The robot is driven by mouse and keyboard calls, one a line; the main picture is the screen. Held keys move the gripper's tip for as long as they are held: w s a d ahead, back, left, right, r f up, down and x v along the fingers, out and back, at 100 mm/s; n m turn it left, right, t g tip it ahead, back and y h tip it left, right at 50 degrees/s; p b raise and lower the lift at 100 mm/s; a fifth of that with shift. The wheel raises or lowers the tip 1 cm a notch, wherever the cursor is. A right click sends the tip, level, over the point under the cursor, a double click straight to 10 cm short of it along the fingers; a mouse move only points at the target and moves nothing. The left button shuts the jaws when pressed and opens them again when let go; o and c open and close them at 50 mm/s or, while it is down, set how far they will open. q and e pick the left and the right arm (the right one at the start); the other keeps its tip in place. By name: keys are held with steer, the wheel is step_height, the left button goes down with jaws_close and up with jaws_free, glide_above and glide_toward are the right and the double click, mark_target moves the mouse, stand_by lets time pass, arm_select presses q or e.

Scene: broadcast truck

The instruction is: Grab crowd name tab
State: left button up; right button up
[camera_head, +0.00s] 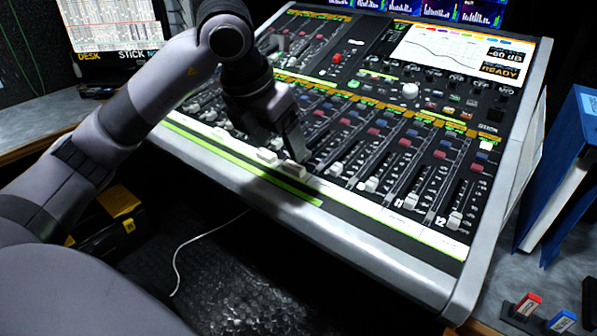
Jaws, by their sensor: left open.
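The mixing console (490,215) fills the middle of the camera_head view. Small white blocks sit at its front row; one white tab (288,167) lies just below my left gripper, with another (267,155) beside it. I cannot read lettering on them, so I cannot tell which is the crowd name tab. My left gripper (296,150) points down over the fader area, open, its fingers close to the first tab; whether they touch it is unclear. The gripper hides part of the faders behind it. My right gripper is not in view.
Fader caps (370,185) stand close along the console's front. A blue binder (565,170) stands at the right. Small red (525,306) and blue (562,321) pieces lie at the lower right. A white cable (178,262) hangs below the console.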

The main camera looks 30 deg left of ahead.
mark_target(291, 168)
arm_select(q)
steer(key=shift+w+a+f, duration=0.15)
steer(key=shift+a+f, duration=0.05)
steer(key=shift+f, duration=0.15)
steer(key=b+x, duration=0.1)
steer(key=x, duration=0.5)
steer(key=shift+w+d, duration=0.1)
steer(key=shift+w, duration=0.1)
steer(key=c, duration=1.1)
